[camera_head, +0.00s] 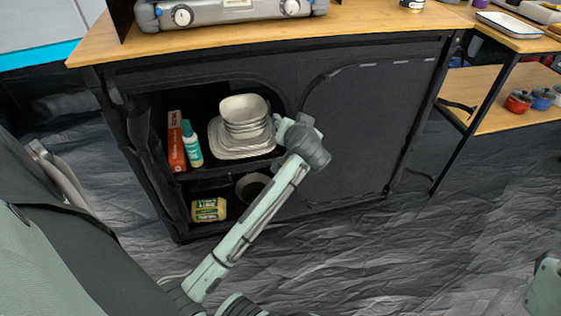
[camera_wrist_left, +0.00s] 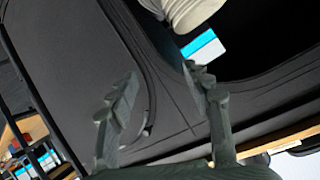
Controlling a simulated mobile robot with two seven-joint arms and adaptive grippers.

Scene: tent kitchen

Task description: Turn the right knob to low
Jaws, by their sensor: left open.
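The grey stove (camera_head: 235,12) stands on the wooden counter at the top of the head view, cut off by the upper edge. Its right knob (camera_head: 291,8) is white with a dark marking; I cannot tell its exact setting. Its left knob (camera_head: 182,15) looks similar. My left arm reaches up from the bottom to the front of the cabinet, well below the knobs; its fingers are not clear in the head view. In the left wrist view my left gripper (camera_wrist_left: 160,78) is open with nothing between its fingers. My right gripper is not in view.
The black cabinet's open shelf holds stacked dishes (camera_head: 243,127), a red box (camera_head: 176,141), a bottle (camera_head: 191,143) and a yellow-labelled jar (camera_head: 208,209). The wooden counter edge (camera_head: 370,26) overhangs the cabinet. A side table (camera_head: 490,98) with small pots stands right. The floor in front is clear.

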